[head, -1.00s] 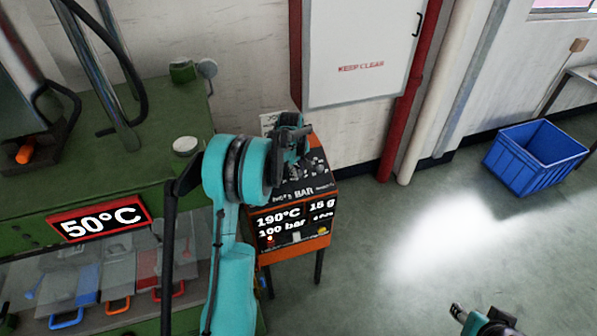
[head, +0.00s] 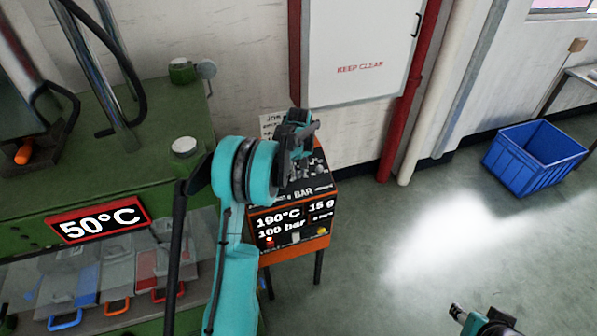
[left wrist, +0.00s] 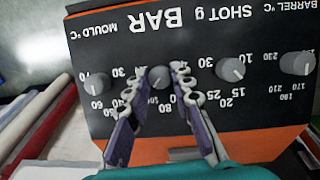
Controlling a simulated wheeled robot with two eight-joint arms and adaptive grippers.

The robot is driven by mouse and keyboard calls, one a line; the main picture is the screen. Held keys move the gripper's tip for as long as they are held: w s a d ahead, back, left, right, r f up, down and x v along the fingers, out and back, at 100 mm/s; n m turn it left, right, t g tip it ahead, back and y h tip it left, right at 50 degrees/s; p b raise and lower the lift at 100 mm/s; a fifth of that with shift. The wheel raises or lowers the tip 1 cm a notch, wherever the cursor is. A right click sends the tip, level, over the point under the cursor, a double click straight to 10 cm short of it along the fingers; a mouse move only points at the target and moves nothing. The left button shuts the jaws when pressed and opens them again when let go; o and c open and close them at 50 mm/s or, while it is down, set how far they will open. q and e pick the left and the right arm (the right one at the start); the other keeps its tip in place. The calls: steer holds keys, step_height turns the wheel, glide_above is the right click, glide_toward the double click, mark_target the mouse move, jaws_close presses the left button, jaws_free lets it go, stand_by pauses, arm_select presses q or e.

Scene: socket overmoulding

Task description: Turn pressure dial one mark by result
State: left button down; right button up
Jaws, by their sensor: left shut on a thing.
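The control box (head: 290,243) has an orange and black front; its display reads 190°C, 15 g and 100 bar. In the left wrist view its panel is upside down, with a row of grey knobs. The pressure dial (left wrist: 160,77), marked BAR, lies between the two fingers of my left gripper (left wrist: 158,78), which is shut on it. In the head view my left gripper (head: 300,130) is over the top of the box and hides the dial. My right gripper (head: 480,318) is at the bottom edge, partly cut off; its fingers are unclear.
The mould knob (left wrist: 97,83), shot knob (left wrist: 230,69) and barrel knob (left wrist: 297,63) sit beside the pressure dial. A green press (head: 150,150) with a 50°C sign stands left. A blue crate (head: 535,160) is on the floor at right; the floor between is clear.

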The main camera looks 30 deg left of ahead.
arm_select(q)
steer(key=c, duration=1.3)
jaws_free()
steer(key=r, duration=0.4)
steer(key=s+r, duration=0.1)
steer(key=r, duration=0.3)
steer(key=d+r, duration=0.1)
steer(key=r, duration=0.3)
steer(key=shift+s, duration=0.15)
